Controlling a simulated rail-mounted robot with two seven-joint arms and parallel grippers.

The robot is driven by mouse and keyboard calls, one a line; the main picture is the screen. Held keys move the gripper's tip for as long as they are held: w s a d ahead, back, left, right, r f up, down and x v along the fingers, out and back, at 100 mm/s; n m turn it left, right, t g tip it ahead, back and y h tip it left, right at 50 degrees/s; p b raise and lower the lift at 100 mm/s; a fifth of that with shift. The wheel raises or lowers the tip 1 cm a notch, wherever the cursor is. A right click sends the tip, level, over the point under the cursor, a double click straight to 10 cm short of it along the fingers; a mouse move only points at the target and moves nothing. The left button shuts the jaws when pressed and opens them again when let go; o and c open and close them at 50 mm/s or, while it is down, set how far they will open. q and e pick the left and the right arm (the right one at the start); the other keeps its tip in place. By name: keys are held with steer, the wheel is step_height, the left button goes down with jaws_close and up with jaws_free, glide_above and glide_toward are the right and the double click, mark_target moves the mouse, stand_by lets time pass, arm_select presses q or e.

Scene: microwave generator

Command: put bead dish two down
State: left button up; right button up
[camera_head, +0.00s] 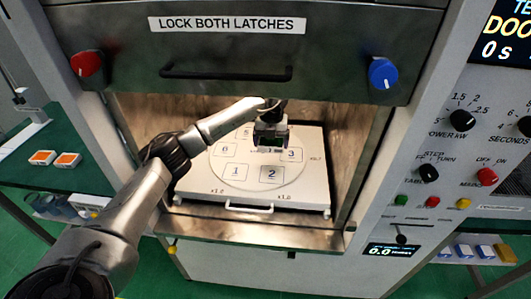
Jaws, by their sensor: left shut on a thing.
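My left arm reaches in from the left through the chamber opening. My left gripper (271,146) is over the back middle of the white plate (310,188), above the marked circle and behind the square marked 2 (271,175). It is shut on a small dish, which is mostly hidden by the dark fingers. I cannot tell whether the dish touches the plate. The squares marked 0 (226,149), 1 (236,171) and 3 (291,155) look bare. My right gripper is not in view.
The raised door (330,65) with a handle (225,72), a red latch (87,64) and a blue latch (383,73) hangs above the opening. Chamber side walls flank the plate. Orange-topped blocks (67,159) lie on the left table. The control panel (460,150) is right.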

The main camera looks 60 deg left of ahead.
arm_select(q)
steer(key=a+f, duration=0.2)
steer(key=a, duration=0.1)
steer(key=w+a+f+b, duration=0.1)
steer(key=a+f, duration=0.1)
steer(key=a, duration=0.2)
steer(key=a+f+b, duration=0.1)
steer(key=a+f, duration=0.1)
steer(key=a, duration=0.1)
steer(key=shift+w+a+f, duration=0.1)
steer(key=shift+w+a, duration=0.05)
steer(key=shift+w, duration=0.05)
steer(key=shift+f+b, duration=0.9)
steer(key=shift+f, duration=1.2)
steer(key=shift+r, duration=0.1)
steer(key=o, duration=0.7)
steer(key=shift+c, duration=0.2)
step_height(320, 180, up, 12)
steer(key=p, duration=0.3)
